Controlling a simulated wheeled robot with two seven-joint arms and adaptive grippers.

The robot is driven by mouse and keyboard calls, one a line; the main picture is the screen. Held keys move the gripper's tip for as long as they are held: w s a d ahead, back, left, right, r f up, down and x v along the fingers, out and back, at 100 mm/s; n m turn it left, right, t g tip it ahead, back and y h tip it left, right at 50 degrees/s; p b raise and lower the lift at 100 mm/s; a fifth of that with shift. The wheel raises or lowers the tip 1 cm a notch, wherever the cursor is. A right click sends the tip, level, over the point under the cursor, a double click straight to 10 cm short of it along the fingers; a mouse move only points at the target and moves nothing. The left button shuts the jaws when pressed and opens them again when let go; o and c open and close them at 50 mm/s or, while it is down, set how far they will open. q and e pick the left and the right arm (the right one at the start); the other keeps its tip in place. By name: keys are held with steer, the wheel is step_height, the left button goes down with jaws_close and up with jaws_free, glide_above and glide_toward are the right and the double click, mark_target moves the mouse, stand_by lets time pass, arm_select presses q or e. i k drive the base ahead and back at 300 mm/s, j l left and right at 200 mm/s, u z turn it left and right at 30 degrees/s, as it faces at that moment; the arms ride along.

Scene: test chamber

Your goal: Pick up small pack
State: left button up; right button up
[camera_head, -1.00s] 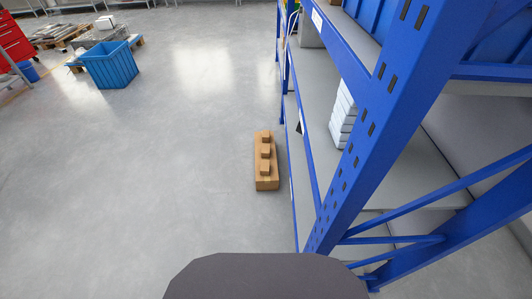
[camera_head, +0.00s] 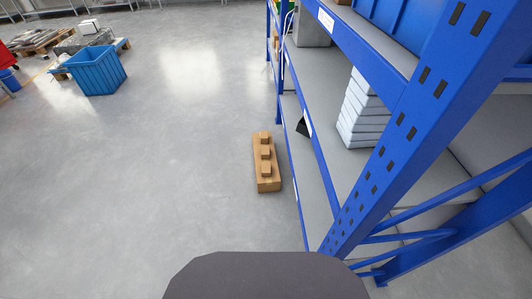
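The long box (camera_head: 269,185) lies lengthwise away from me, left of the rack. Neither of my grippers is in view; only a dark part of my own body shows at the bottom.
A blue shelving rack (camera_head: 408,125) fills the right side, with a stack of white packages (camera_head: 362,113) on a shelf. A blue crate (camera_head: 96,70) stands at the far left near pallets. The grey floor left of the long box is clear.

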mark_target(265, 150)
steer(key=i+j+z, duration=0.15)
steer(key=j, duration=0.25)
steer(key=i+j+z, duration=0.15)
steer(key=j, duration=0.2)
steer(key=j+z, duration=0.15)
steer(key=j, duration=0.25)
steer(key=i+j+z, duration=0.3)
steer(key=j, duration=0.3)
steer(key=i+j+z, duration=0.1)
steer(key=i+j, duration=0.15)
steer(key=i+j+z, duration=0.15)
steer(key=i+j, duration=0.15)
steer(key=i+j+z, duration=0.2)
steer(key=j, duration=0.2)
steer(key=i+j+z, duration=0.15)
steer(key=i+j, duration=0.15)
steer(key=i+j+z, duration=0.2)
steer(key=j, duration=0.3)
